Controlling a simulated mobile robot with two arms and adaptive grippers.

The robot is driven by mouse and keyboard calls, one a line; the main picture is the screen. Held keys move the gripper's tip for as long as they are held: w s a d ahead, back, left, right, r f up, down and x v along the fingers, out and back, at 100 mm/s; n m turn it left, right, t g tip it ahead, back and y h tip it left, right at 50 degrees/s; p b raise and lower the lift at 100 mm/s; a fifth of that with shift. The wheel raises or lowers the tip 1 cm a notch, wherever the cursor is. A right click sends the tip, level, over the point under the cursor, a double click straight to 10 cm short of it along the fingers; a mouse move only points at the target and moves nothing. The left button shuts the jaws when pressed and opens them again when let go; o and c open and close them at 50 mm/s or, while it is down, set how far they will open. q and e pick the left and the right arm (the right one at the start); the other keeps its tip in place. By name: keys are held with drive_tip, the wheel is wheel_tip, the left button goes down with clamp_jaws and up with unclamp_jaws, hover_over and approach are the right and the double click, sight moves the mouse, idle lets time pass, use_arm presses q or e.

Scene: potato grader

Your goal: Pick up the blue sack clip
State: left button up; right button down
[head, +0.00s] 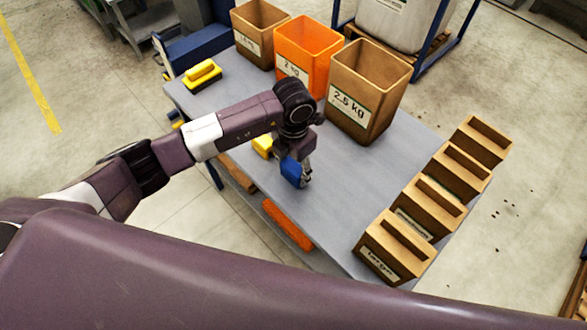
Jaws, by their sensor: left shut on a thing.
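The blue sack clip (293,172) is at the middle of the grey table (335,205), under my left gripper (301,172). My left gripper points down and is shut on the clip. Part of the clip is hidden by the fingers. I cannot tell whether the clip touches the table top. A yellow thing (263,145), perhaps another clip, lies just left of the gripper, partly hidden by my arm. My right gripper is not in view.
Three bins, a brown one (391,69), an orange one (333,45) and another brown one (277,19), stand along the back. Several brown boxes (441,203) line the right edge. A yellow brush (203,80) lies at the left end. An orange thing (287,224) is by the front edge.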

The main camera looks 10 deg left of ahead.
sight(293, 167)
use_arm(q)
drive_tip(key=shift+r, duration=0.1)
wheel_tip(293, 167, up, 20)
drive_tip(key=b, duration=0.3)
drive_tip(key=shift+b, duration=0.3)
idle(0.4)
